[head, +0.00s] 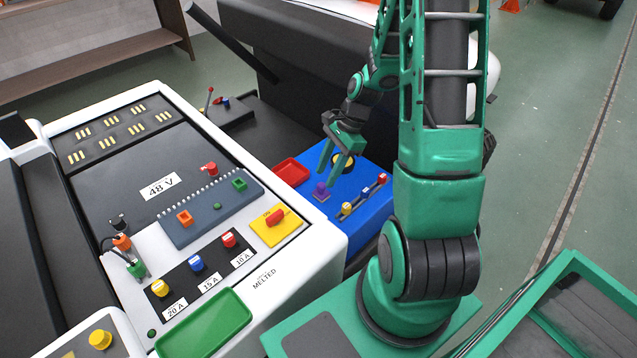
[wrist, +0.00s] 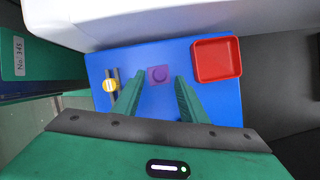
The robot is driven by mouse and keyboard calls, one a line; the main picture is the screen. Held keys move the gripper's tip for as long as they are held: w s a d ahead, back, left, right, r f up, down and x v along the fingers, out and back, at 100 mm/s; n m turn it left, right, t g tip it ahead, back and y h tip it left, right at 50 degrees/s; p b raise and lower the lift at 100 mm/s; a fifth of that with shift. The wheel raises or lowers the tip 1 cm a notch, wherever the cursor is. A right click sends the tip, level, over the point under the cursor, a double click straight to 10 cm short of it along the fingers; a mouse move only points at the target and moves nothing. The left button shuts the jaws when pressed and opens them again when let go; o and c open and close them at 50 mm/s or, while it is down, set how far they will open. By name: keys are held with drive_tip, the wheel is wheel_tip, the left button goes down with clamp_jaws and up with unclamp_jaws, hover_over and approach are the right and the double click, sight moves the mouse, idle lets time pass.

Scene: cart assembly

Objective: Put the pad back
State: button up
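My gripper (head: 333,168) is open and points down over the blue panel. Its two green fingers also show in the wrist view (wrist: 158,80), one on each side of the purple piece. No contact is visible, and I cannot tell the exact height gap.
A red tray (head: 291,172) sits on the blue panel. The white cart (head: 318,240) with a green tray (head: 204,326) rises close on the left.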

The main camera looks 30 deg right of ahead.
drive_tip(key=v, duration=0.7)
drive_tip(key=s+r+n+h, duration=0.2)
drive_tip(key=s+r+n, duration=0.4)
drive_tip(key=s, duration=0.5)
drive_tip(key=s+a+r+n+h, duration=0.1)
drive_tip(key=s+r+n+h, duration=0.1)
drive_tip(key=s+r+n, duration=0.5)
drive_tip(key=s+r, duration=0.1)
drive_tip(key=s, duration=0.3)
drive_tip(key=shift+s+r+g, duration=0.3)
drive_tip(key=shift+a, duration=0.1)
